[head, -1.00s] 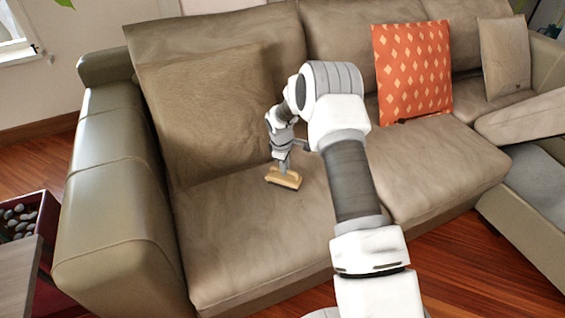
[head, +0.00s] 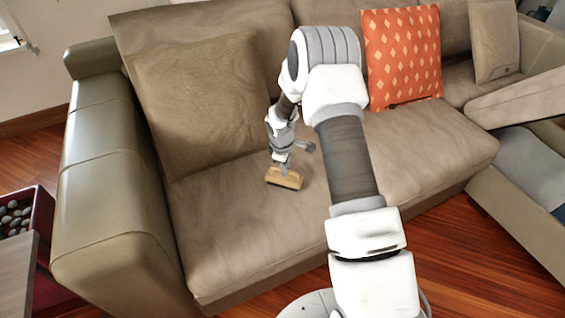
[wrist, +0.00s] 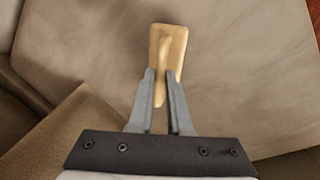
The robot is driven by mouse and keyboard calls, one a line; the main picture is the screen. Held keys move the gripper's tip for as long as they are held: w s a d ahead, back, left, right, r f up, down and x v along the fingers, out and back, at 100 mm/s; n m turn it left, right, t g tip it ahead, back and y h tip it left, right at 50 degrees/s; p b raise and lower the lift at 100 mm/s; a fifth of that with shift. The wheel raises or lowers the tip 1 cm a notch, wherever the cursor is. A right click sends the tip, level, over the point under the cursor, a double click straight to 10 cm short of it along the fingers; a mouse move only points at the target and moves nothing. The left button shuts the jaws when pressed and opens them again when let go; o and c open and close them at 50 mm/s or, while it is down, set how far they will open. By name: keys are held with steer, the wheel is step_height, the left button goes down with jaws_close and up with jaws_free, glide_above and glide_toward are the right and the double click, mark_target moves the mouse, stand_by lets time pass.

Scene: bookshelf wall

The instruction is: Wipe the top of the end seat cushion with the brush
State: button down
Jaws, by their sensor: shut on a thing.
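The brush (head: 284,179) has a tan, wooden-looking body with a dark lower edge. It is at the top of the end seat cushion (head: 235,240), the brown leather seat beside the left armrest. It looks to be touching the cushion, though I cannot be sure of contact. My gripper (head: 283,164) is above the brush and shut on its raised handle. In the wrist view the brush (wrist: 168,48) lies beyond the two grey fingers (wrist: 160,88), which close on the handle's near part. The underside of the brush is hidden.
A brown back pillow (head: 200,105) leans behind the brush. The left armrest (head: 105,170) borders the cushion. An orange patterned pillow (head: 402,55) stands on the neighbouring seat. A dark red box of stones (head: 40,225) is at the left. The cushion's front part is clear.

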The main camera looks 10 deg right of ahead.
steer(key=shift+s+d, duration=0.2)
steer(key=shift+s, duration=0.8)
steer(key=shift+s+d, duration=0.2)
steer(key=shift+s, duration=0.75)
steer(key=shift+s+d+f, duration=0.1)
steer(key=shift+s+d, duration=0.1)
steer(key=shift+s, duration=0.65)
steer(key=shift+s+d+f, duration=0.1)
steer(key=shift+s+d, duration=0.05)
steer(key=shift+s, duration=0.7)
steer(key=shift+s+d+r, duration=0.1)
steer(key=shift+s+d, duration=0.05)
steer(key=shift+s, duration=0.65)
steer(key=shift+s+d+r, duration=0.1)
steer(key=shift+s+d, duration=0.05)
steer(key=shift+s, duration=0.65)
step_height(320, 180, up, 6)
steer(key=p, duration=0.4)
steer(key=shift+p, duration=0.3)
steer(key=shift+w, duration=0.1)
steer(key=shift+r+p, duration=1.15)
steer(key=shift+r, duration=0.35)
